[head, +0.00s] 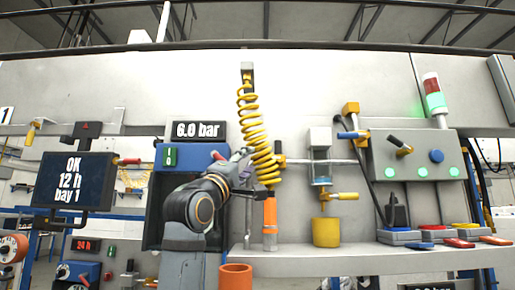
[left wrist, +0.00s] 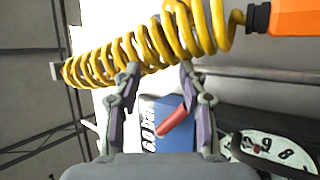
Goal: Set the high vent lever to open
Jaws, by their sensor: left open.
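My left gripper (head: 240,160) is raised in front of the blue panel (head: 174,156) under the 6.0 bar sign, beside the yellow coiled hose. A red lever handle (head: 216,154), which I take for the high vent lever, shows just left of the gripper, partly hidden by it. In the left wrist view, the red handle (left wrist: 172,122) slants across the blue panel (left wrist: 178,112), between the open fingers (left wrist: 160,72) but beyond them. The fingers are empty and the handle looks apart from them. The lever's pivot is hard to make out. My right gripper is not in view.
The yellow coiled hose (head: 257,130) hangs right by the gripper and crosses the fingertips in the left wrist view (left wrist: 150,42). Its orange end (head: 270,215) hangs below. A round gauge (left wrist: 275,150) sits low right. A yellow cup (head: 326,232) stands on the shelf.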

